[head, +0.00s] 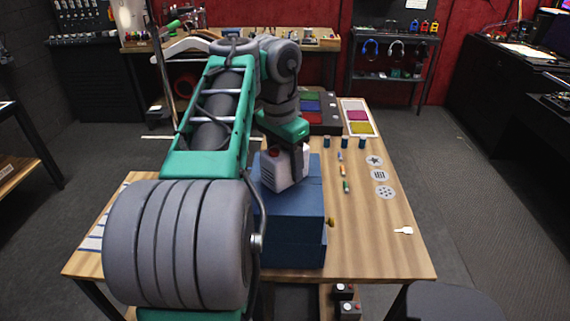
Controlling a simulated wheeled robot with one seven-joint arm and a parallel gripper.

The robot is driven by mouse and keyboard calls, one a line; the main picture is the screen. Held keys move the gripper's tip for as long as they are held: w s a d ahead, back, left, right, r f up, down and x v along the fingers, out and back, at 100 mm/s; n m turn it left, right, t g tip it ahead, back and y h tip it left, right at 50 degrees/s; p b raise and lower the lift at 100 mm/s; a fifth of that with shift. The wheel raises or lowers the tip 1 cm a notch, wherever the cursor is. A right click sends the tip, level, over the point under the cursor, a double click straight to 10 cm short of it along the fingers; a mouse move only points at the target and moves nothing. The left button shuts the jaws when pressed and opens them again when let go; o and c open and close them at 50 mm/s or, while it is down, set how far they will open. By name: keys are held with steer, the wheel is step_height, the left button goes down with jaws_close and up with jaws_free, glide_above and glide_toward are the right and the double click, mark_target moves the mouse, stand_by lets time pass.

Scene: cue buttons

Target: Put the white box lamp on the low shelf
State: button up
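My gripper (285,170) is at the end of the green and grey arm, over the dark blue cabinet (298,228) on the wooden table. A pale, slotted boxy shape is at the wrist's end. I cannot tell if it is gripper housing or a held object, and the fingertips are not clear. I cannot tell for sure which thing is the white box lamp.
The wooden table (385,250) holds several small blue cylinders, round printed discs (380,176) and a white tag (403,231). A tray with coloured panels (357,116) is at the back. The table's right front is mostly clear. A dark seat (450,303) is at front right.

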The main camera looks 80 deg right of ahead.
jaws_close()
stand_by(0.3)
steer(key=shift+r, duration=0.15)
